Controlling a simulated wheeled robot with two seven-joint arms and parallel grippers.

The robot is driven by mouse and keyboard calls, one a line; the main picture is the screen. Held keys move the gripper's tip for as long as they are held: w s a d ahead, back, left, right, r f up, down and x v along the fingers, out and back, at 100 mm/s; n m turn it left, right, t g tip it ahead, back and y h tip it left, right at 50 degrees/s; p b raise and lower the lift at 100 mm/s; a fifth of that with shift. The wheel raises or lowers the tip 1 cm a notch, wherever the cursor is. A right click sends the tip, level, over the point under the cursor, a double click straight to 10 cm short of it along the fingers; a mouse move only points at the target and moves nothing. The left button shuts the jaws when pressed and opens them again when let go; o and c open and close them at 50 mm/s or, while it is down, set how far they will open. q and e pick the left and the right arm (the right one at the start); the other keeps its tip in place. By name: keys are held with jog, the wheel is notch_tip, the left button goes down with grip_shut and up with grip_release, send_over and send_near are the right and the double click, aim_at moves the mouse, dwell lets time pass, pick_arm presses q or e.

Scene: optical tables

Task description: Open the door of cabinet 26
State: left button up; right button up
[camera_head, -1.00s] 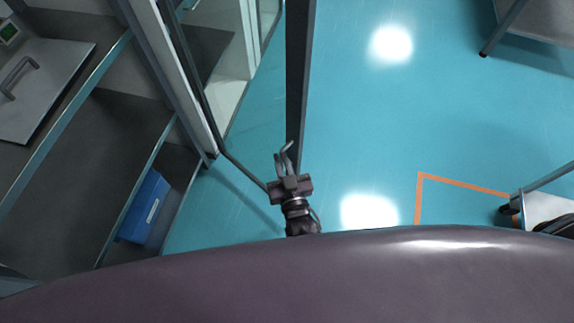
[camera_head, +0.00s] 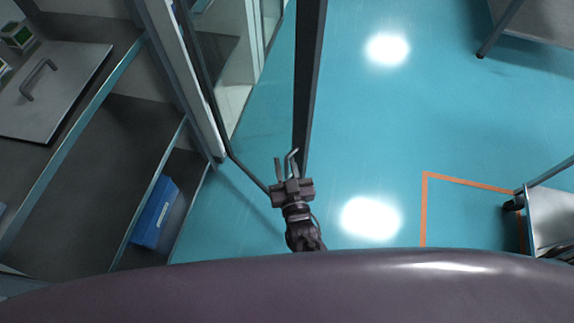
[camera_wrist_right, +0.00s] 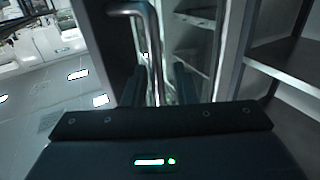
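The cabinet door shows in the head view as a dark upright frame edge (camera_head: 309,70), swung out over the floor from the open shelf cabinet (camera_head: 95,160) on the left. No number is readable. My right gripper (camera_head: 285,167) is at the door's near end, beside its metal handle (camera_head: 293,158). Its fingers are apart. In the right wrist view the bent handle bar (camera_wrist_right: 150,45) passes between the two dark fingers (camera_wrist_right: 158,85), with a gap visible. My left gripper is in neither view.
A blue box (camera_head: 155,212) lies on a lower shelf, and a grey panel with a handle (camera_head: 60,85) is above. Turquoise floor (camera_head: 380,120) is clear right of the door. A cart (camera_head: 550,215) stands at the right, by orange floor tape (camera_head: 470,182).

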jog(key=shift+s+d+f, duration=0.1)
jog(key=shift+s+d, duration=0.1)
jog(key=shift+s, duration=0.15)
jog(key=s, duration=0.7)
jog(key=shift+d, duration=0.3)
jog(key=s+d+f+n+g, duration=0.1)
jog(key=s+d+f+g, duration=0.15)
jog(key=f, duration=0.45)
jog(key=s+d+f+g, duration=0.2)
jog(key=s+f+g, duration=0.1)
jog(key=f, duration=0.5)
jog(key=s+d+f+n+g, duration=0.1)
jog(key=s+d+f+g, duration=0.15)
jog(key=f, duration=0.45)
jog(key=s+d+f+g, duration=0.3)
jog(key=s+d+f, duration=0.1)
jog(key=s, duration=0.2)
jog(key=s+d+f+g+h, duration=0.1)
jog(key=s+d+f+g, duration=0.2)
jog(key=s, duration=0.4)
jog(key=s+d+f+m+g+h, duration=0.1)
jog(key=s+d+f+g, duration=0.1)
jog(key=s+d+f, duration=0.3)
jog(key=shift+s+f+g, duration=0.4)
jog(key=shift+s+f, duration=0.35)
jog(key=shift+s, duration=0.15)
